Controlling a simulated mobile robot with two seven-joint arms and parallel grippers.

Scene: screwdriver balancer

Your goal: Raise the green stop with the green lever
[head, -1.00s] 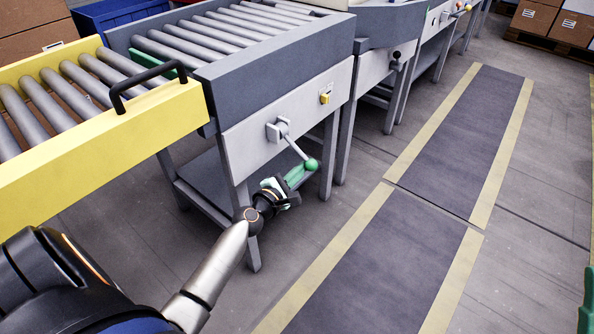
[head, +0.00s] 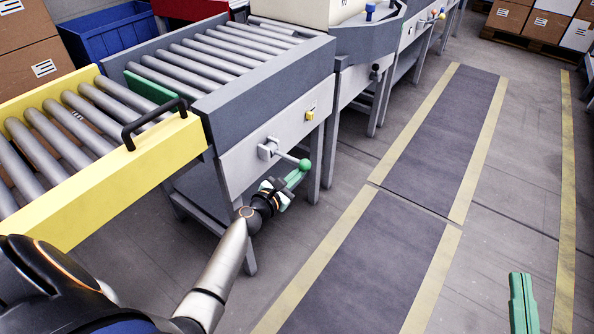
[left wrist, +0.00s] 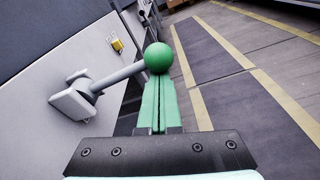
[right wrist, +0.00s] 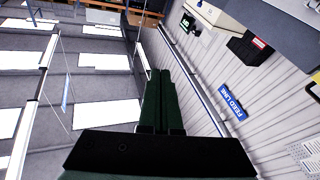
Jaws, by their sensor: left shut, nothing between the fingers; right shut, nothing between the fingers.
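The green stop (head: 152,86) is a flat green plate standing up across the conveyor, between the yellow-framed rollers and the grey-framed ones. The green lever is a grey rod with a green ball knob (head: 304,164), mounted on the grey front panel, and it slopes gently down to the right. My left gripper (head: 294,179) is shut and empty, with its fingertips right under the knob. In the left wrist view the knob (left wrist: 158,58) sits at the finger ends, seemingly touching them. My right gripper (head: 521,290) is shut and empty, over the floor at lower right.
A yellow switch (head: 310,115) is on the panel right of the lever. A black handle (head: 150,118) stands on the yellow frame (head: 110,180). Grey table legs stand below the panel. A dark floor mat (head: 390,240) with yellow edges lies clear to the right.

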